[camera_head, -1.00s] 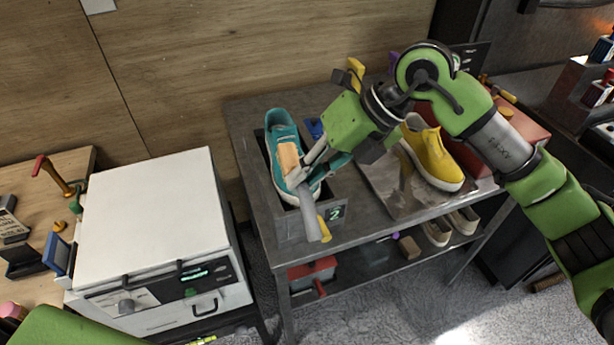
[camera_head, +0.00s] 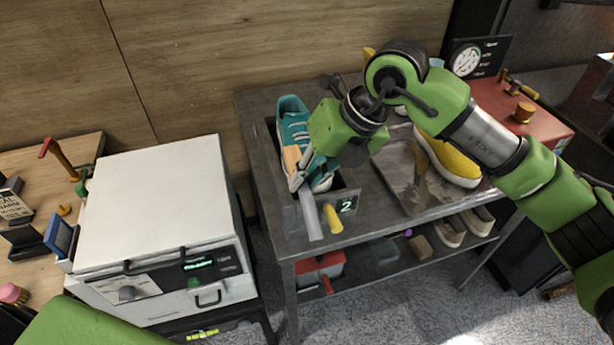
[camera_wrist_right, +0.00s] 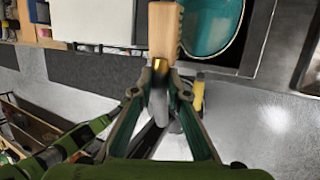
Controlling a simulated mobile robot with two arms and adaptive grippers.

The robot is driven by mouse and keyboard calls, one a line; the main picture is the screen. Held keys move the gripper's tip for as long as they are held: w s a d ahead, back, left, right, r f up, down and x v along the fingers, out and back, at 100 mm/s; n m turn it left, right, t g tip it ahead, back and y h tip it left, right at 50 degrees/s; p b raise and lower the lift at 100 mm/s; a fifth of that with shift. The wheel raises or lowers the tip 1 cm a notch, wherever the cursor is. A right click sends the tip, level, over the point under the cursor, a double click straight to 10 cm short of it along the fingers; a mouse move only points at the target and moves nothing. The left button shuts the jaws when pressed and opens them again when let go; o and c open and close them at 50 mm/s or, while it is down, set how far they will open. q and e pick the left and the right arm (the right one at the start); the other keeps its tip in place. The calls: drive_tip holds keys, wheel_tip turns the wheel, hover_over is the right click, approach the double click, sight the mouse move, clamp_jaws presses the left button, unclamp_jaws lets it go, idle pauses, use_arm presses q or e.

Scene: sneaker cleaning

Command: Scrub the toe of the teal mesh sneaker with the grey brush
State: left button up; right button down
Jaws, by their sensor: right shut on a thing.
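The teal sneaker (camera_head: 291,119) with white sole sits in a grey tray marked 2 (camera_head: 346,207), its near end pointing toward me. My right gripper (camera_head: 301,178) is shut on the grey-handled brush (camera_head: 311,214), whose wooden head (camera_head: 291,158) is at the sneaker's left side near the front. In the right wrist view, the gripper (camera_wrist_right: 160,82) grips the brush below its wooden head (camera_wrist_right: 163,30), beside the teal toe (camera_wrist_right: 210,32). Contact between bristles and shoe cannot be told. My left gripper is out of view.
A yellow-handled tool (camera_head: 333,218) stands at the tray's front. A yellow sneaker (camera_head: 452,160) is on the metal table at right. A white-topped machine (camera_head: 155,195) stands at left. A lower shelf holds a red box (camera_head: 319,267) and beige shoes (camera_head: 449,231).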

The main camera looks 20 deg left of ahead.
drive_tip(key=shift+w+a+f+b, duration=0.1)
drive_tip(key=shift+w+f+b, duration=0.05)
drive_tip(key=shift+f+b, duration=0.55)
drive_tip(key=shift+w+a+f+b, duration=0.1)
drive_tip(key=shift+f+b, duration=0.5)
drive_tip(key=shift+f, duration=0.05)
idle(0.4)
drive_tip(key=shift+w+d+b, duration=1.2)
drive_tip(key=shift+w+d, duration=0.6)
drive_tip(key=shift+d, duration=1.45)
drive_tip(key=shift+s+a+r+b, duration=0.1)
drive_tip(key=shift+s+a+b, duration=0.2)
drive_tip(key=shift+s+a, duration=0.55)
drive_tip(key=shift+s+a+r+b, duration=0.1)
drive_tip(key=shift+s+a+b, duration=0.25)
drive_tip(key=shift+a, duration=0.95)
drive_tip(key=shift+s+a+r+b, duration=0.1)
drive_tip(key=shift+s+a+b, duration=0.1)
drive_tip(key=shift+s+a, duration=0.7)
drive_tip(key=shift+w+a, duration=0.2)
drive_tip(key=shift+w, duration=0.05)
